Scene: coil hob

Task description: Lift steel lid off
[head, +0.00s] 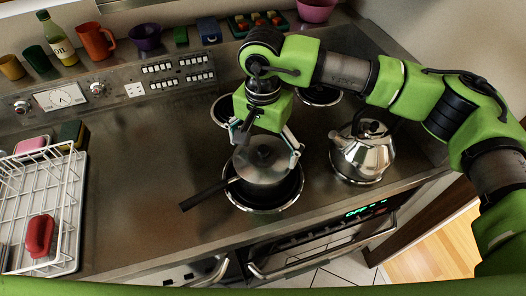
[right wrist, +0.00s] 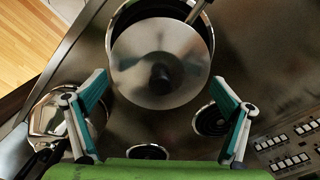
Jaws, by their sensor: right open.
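The steel lid (head: 270,171) is a round grey disc with a dark knob, over the dark saucepan (head: 282,192) on the front coil. The pan's black handle (head: 205,195) points left. My right gripper (head: 266,146) is open above the lid, its fingers spread on either side of the knob. In the right wrist view the lid (right wrist: 185,62) lies between and beyond the open fingers (right wrist: 161,84), knob facing the camera, with the pan's rim showing past it. No finger visibly grips the knob. My left gripper is not in view.
A steel kettle (head: 364,155) stands close to the right of the pan. A white dish rack (head: 66,190) with a red item (head: 39,235) is at the left. Mugs, a bottle and bowls line the back shelf. The counter between rack and pan is clear.

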